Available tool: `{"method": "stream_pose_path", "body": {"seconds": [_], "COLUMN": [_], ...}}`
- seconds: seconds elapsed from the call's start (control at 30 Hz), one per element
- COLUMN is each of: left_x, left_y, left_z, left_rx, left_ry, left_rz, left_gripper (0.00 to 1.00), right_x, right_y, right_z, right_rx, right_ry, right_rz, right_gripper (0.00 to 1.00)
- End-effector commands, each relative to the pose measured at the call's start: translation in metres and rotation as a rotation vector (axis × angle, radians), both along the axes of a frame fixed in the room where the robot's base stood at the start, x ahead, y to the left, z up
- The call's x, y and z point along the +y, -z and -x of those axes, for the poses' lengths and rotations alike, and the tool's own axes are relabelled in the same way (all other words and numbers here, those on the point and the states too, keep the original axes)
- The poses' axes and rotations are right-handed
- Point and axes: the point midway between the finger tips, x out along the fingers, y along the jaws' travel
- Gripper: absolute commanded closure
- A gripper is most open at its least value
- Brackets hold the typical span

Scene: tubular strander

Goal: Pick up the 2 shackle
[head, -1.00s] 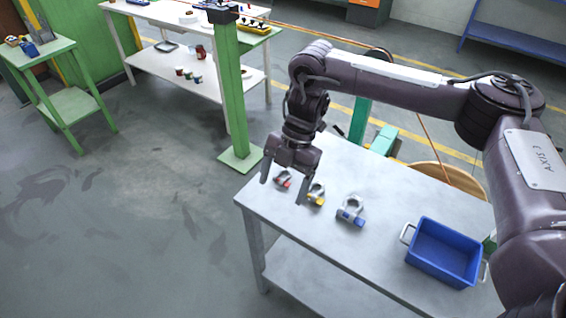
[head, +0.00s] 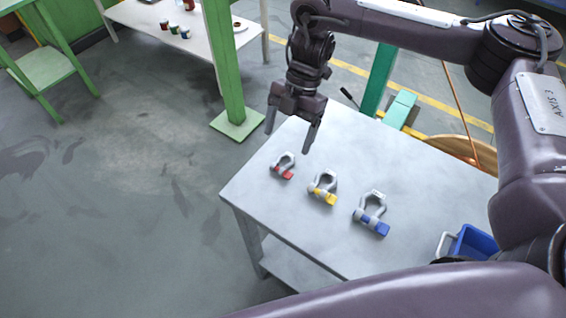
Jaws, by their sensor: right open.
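Three grey metal shackles lie in a row on the grey table (head: 420,180). One has a red pin (head: 283,166), the middle one a yellow pin (head: 323,188), the last and largest a blue pin (head: 371,214). Small pale tags show on them, but I cannot read any number. My right gripper (head: 288,141) points down, open and empty, above the table's left edge. In the picture its fingertips are just above and beside the red-pin shackle, apart from it. My left gripper is not in view.
A blue bin (head: 472,243) stands at the table's right, partly hidden by my arm. A green post (head: 223,65) rises behind the table's left end. The table around the shackles is clear. A dark arm link of mine crosses the bottom.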

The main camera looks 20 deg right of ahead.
Motion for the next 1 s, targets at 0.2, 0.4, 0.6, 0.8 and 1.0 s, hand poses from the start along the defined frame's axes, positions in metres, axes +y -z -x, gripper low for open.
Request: {"method": "stream_pose_path", "body": {"seconds": [0.2,0.4,0.6,0.8,1.0], "left_x": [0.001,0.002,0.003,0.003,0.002], "left_y": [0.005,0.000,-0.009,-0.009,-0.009], "left_z": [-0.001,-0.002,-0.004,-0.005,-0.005], "left_rx": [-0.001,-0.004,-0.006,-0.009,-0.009], "left_ry": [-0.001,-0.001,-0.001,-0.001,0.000], "left_rz": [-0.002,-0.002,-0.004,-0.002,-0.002], "left_gripper": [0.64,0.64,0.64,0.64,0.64], "right_x": [0.006,0.007,0.012,0.014,0.014], "right_y": [0.023,0.044,0.070,0.077,0.077], "right_z": [0.006,0.013,0.019,0.020,0.020], "right_rx": [0.003,0.006,0.003,0.000,0.001], "right_ry": [-0.001,0.001,-0.001,0.001,0.001], "right_rz": [-0.001,0.001,0.001,0.002,0.001], "right_gripper": [0.21,0.21,0.21,0.21,0.32]}}
